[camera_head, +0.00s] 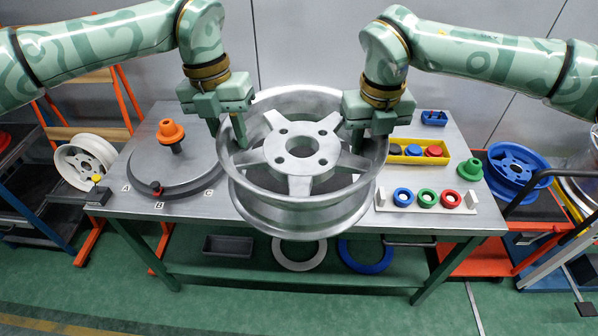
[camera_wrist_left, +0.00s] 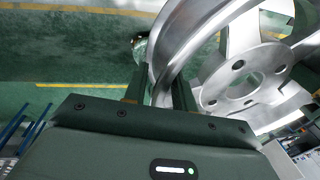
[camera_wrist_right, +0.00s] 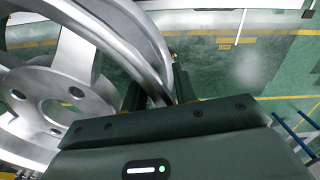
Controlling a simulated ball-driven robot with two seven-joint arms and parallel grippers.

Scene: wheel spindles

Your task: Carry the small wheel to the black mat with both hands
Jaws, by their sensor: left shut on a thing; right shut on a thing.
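A silver spoked wheel (camera_head: 303,213) is held up between my two grippers, in front of and above the workbench. My left gripper (camera_head: 228,130) is shut on the wheel's left rim. In the left wrist view the rim (camera_wrist_left: 170,45) passes between the fingers. My right gripper (camera_head: 367,135) is shut on the right rim. The right wrist view shows the rim (camera_wrist_right: 150,50) between those fingers. The wheel's face with its hub hole and bolt holes points up and toward the head camera. No black mat can be made out.
The grey workbench (camera_head: 466,213) carries a round plate with an orange-topped spindle (camera_head: 171,134) at left. A yellow tray (camera_head: 400,155), a white ring holder (camera_head: 398,207) and a green piece (camera_head: 469,168) stand at right. A white wheel (camera_head: 85,162) and a blue wheel (camera_head: 517,165) flank the bench.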

